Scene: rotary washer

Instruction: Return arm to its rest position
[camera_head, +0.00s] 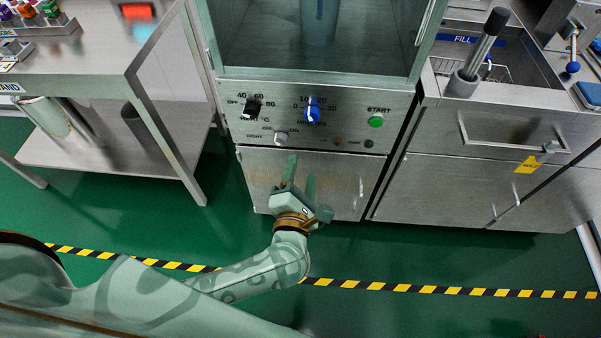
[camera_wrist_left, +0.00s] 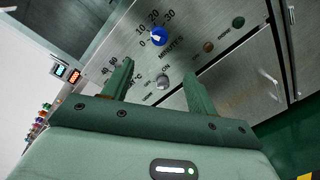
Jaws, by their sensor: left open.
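My left gripper (camera_head: 301,175) is in front of the washer's lower metal panel, just below its control strip. Its two green fingers are apart and hold nothing; they also show in the left wrist view (camera_wrist_left: 158,88). The control panel (camera_head: 345,129) carries a black temperature knob (camera_head: 251,108), a blue minutes knob (camera_head: 313,115), a small light knob (camera_head: 280,138) and a green start button (camera_head: 376,121). In the left wrist view the blue minutes knob (camera_wrist_left: 158,37) and the light knob (camera_wrist_left: 163,81) lie beyond the fingertips. My right gripper is not in view.
A metal table (camera_head: 95,60) with a rack stands at the left. A counter with a drawer (camera_head: 510,128) and a grey pestle-like tool (camera_head: 480,55) stands at the right. Green floor with a yellow-black stripe (camera_head: 420,289) lies in front and is clear.

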